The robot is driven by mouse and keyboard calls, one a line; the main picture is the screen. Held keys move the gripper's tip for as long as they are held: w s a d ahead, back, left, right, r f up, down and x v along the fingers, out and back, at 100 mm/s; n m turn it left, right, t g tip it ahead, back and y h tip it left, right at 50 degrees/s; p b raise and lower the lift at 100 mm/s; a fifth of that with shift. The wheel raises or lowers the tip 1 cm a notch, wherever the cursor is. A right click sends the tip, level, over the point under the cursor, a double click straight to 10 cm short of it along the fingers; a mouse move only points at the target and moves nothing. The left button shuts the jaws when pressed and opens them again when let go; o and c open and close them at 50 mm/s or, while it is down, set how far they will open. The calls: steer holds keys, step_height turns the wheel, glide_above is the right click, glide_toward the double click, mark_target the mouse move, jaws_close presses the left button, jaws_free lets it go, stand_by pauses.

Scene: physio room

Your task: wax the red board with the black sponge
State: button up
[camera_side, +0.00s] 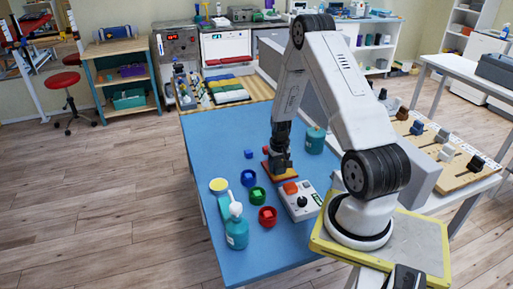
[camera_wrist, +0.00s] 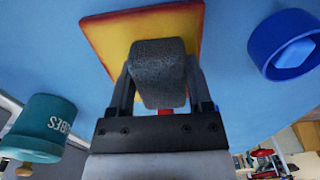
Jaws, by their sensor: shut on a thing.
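My gripper (camera_side: 281,160) is low over the blue table. In the wrist view my gripper (camera_wrist: 160,85) is shut on the black sponge (camera_wrist: 158,72), a dark grey rounded block between the two fingers. The red board (camera_wrist: 105,33) lies flat under the sponge; its face looks yellow-orange, with red along the edges. In the side view the board (camera_side: 267,178) shows as a small orange-red plate around the gripper's tip. The sponge hides part of the board, and I cannot tell whether the two touch.
A control box (camera_side: 299,203) is close in front, a teal jar (camera_side: 315,141) close at right. A teal bottle (camera_side: 236,232) stands nearer the front.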

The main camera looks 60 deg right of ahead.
steer(key=shift+w+d, duration=2.2)
steer(key=shift+w+d+r, duration=0.15)
steer(key=shift+r, duration=0.05)
step_height(320, 180, up, 8)
steer(key=shift+f, duration=0.15)
